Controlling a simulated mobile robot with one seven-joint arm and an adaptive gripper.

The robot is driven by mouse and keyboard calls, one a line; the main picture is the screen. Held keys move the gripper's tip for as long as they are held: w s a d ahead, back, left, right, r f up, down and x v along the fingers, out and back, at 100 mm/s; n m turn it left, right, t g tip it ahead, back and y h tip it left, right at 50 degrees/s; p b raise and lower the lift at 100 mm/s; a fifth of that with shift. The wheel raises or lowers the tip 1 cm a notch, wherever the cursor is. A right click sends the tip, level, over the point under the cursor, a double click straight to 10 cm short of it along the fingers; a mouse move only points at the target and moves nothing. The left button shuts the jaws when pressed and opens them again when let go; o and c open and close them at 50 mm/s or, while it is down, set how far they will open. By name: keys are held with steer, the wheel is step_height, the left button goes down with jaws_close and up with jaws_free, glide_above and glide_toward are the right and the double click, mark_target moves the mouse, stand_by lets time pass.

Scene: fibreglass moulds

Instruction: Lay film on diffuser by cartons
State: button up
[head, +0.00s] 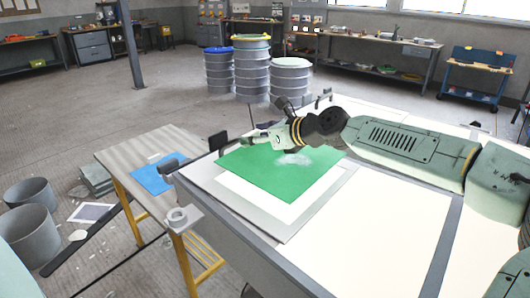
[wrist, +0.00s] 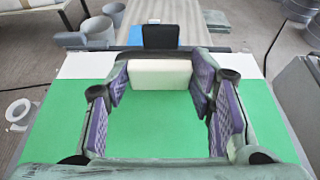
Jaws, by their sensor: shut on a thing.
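A flat green sheet (head: 272,172), likely the film, lies over a white sheet (head: 266,203) on a grey-edged board on the large table. It fills the middle of the wrist view (wrist: 160,125). My gripper (head: 262,140) is low over the far left part of the green sheet. In the wrist view its purple-padded fingers (wrist: 160,85) are on both sides of a white block (wrist: 160,70) and shut on it. I cannot tell whether the block is joined to the green sheet. I cannot pick out the diffuser or any cartons for certain.
A small black panel (head: 217,143) stands at the table's far left edge. A wooden side table (head: 127,155) with a blue sheet (head: 155,175) adjoins it. Grey bins (head: 30,220) stand on the floor at left; drums (head: 251,75) stand behind. Bare white panels (head: 375,220) lie at right.

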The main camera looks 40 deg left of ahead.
mark_target(292, 161)
steer(key=shift+f+p, duration=0.45)
steer(key=shift+f, duration=2)
steer(key=shift+f, duration=0.1)
steer(key=o, duration=1.2)
steer(key=shift+w, duration=0.1)
steer(key=shift+c, duration=0.2)
steer(key=b+v, duration=0.2)
steer(key=v, duration=1)
steer(key=shift+d+b, duration=0.1)
steer(key=shift+b, duration=0.2)
